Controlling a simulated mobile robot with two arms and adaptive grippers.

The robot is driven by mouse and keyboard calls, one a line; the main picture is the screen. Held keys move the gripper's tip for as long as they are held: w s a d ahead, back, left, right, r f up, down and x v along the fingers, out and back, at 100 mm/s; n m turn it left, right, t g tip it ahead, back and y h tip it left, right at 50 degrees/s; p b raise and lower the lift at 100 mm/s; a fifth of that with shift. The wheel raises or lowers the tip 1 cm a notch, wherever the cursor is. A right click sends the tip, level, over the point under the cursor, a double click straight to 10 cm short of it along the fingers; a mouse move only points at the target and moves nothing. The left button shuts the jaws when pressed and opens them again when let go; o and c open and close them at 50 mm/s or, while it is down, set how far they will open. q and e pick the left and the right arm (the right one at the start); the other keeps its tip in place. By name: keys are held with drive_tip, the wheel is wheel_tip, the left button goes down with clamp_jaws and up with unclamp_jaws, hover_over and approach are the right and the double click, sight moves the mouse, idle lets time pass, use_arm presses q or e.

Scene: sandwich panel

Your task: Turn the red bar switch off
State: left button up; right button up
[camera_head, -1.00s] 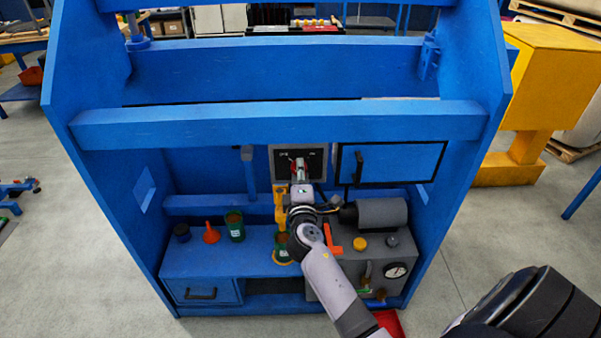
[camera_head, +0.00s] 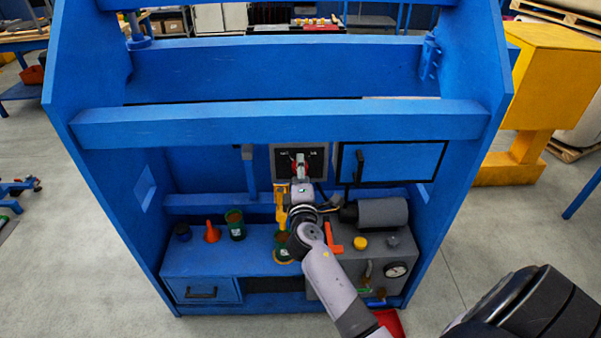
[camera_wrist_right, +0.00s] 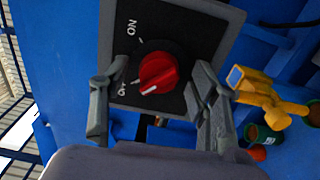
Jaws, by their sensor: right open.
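The red switch (camera_wrist_right: 159,73) is a round red knob with a raised bar, on a dark plate (camera_wrist_right: 180,25) marked ON and OFF. A white mark on its bar points down and left, roughly toward the OFF label. My right gripper (camera_wrist_right: 158,82) is open, with one finger on each side of the knob. Gaps show between the fingers and the knob. In the head view the dark plate (camera_head: 320,155) sits in the blue panel and my right gripper (camera_head: 300,168) is in front of it, hiding much of the knob. My left gripper is not in view.
Right of the plate is a blue door with a black handle (camera_head: 359,166). A yellow part (camera_wrist_right: 270,100) is close to the right finger. Below are green cans (camera_head: 235,225), an orange funnel (camera_head: 211,232) and a grey machine with a gauge (camera_head: 396,270).

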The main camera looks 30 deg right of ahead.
drive_tip(key=v, duration=1.2)
drive_tip(key=s+a+f+m+g+y, duration=0.1)
drive_tip(key=s+a+f+g+y, duration=0.15)
drive_tip(key=f, duration=0.95)
drive_tip(key=s+a+f+g+y, duration=0.2)
drive_tip(key=s+a+f, duration=0.2)
drive_tip(key=f, duration=0.8)
drive_tip(key=s+a+f+m+g+y, duration=0.1)
drive_tip(key=s+a+f+g+y, duration=0.15)
drive_tip(key=f, duration=0.95)
drive_tip(key=s+f+m+g+y, duration=0.1)
drive_tip(key=s+f+m+g, duration=0.1)
drive_tip(key=s+f, duration=0.6)
drive_tip(key=s+f+m+g+y, duration=0.1)
drive_tip(key=s+f+m+g, duration=0.2)
drive_tip(key=s+f, duration=0.6)
drive_tip(key=s, duration=0.8)
drive_tip(key=shift+a+g, duration=0.25)
drive_tip(key=shift+g, duration=0.15)
drive_tip(key=s, duration=0.2)
drive_tip(key=s+d+f+m+g, duration=0.1)
drive_tip(key=s, duration=0.2)
drive_tip(key=s+f+m, duration=0.1)
drive_tip(key=s, duration=0.2)
drive_tip(key=shift+s+d+g, duration=0.1)
drive_tip(key=shift+d+g, duration=0.15)
drive_tip(key=shift+g, duration=0.05)
